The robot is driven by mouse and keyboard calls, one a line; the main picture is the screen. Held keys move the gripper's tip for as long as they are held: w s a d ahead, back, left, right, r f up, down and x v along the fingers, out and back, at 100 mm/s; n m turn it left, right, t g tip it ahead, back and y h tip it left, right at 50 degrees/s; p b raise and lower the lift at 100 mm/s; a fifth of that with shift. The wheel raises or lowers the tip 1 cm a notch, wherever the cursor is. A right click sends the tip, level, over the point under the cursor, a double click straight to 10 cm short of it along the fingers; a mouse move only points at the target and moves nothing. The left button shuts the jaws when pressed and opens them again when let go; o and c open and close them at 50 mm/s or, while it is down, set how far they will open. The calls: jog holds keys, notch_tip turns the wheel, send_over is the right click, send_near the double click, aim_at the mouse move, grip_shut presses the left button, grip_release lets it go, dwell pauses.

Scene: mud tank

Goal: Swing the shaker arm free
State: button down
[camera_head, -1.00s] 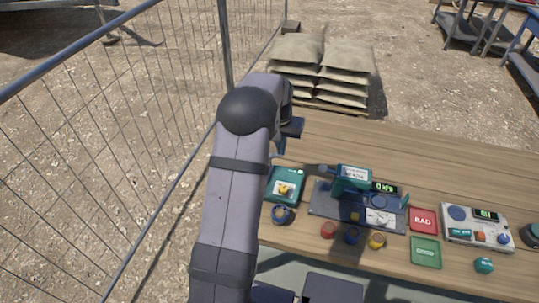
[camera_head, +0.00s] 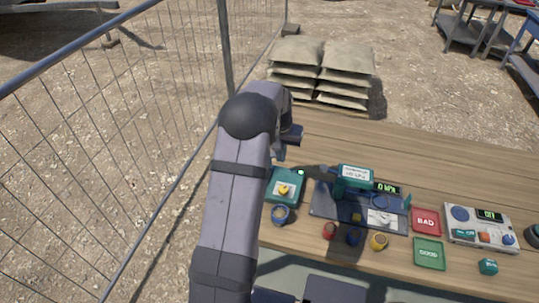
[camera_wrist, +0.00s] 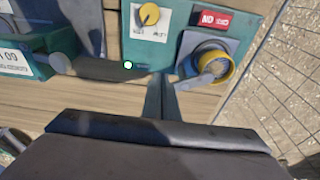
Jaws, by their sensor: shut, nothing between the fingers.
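The green device with a white label on top (camera_head: 355,174), likely the shaker arm, stands over a dark plate (camera_head: 322,204). A rounded grey end points left from it. In the wrist view its labelled end (camera_wrist: 20,58) is at the left edge, with the grey round end (camera_wrist: 62,64) beside it. My gripper (camera_head: 279,154) is shut and empty, left of the device and beyond the green control box (camera_head: 272,192). In the wrist view my narrow shut fingers (camera_wrist: 162,86) appear just below the box, apart from the grey end. The device's far side is hidden.
The box has a yellow knob (camera_wrist: 149,15) and a lit green lamp (camera_wrist: 127,65). A rotary switch with a yellow ring (camera_wrist: 219,66) lies close to my fingers. Red BAD (camera_head: 426,221) and green GOOD (camera_head: 429,254) trays are right. A wire fence (camera_head: 120,140) runs left.

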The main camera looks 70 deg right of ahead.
jog(key=shift+w+d, duration=0.1)
jog(key=shift+d, duration=0.1)
jog(key=shift+w+d+p, duration=0.3)
jog(key=shift+d+p, duration=0.05)
jog(key=shift+d, duration=0.3)
dwell(0.5)
jog(key=shift+w+d+p, duration=0.4)
jog(key=shift+d, duration=0.2)
jog(key=shift+w+d, duration=0.15)
dwell(0.3)
jog(key=shift+w+d, duration=0.2)
jog(key=shift+w, duration=0.05)
jog(key=shift+s, duration=0.2)
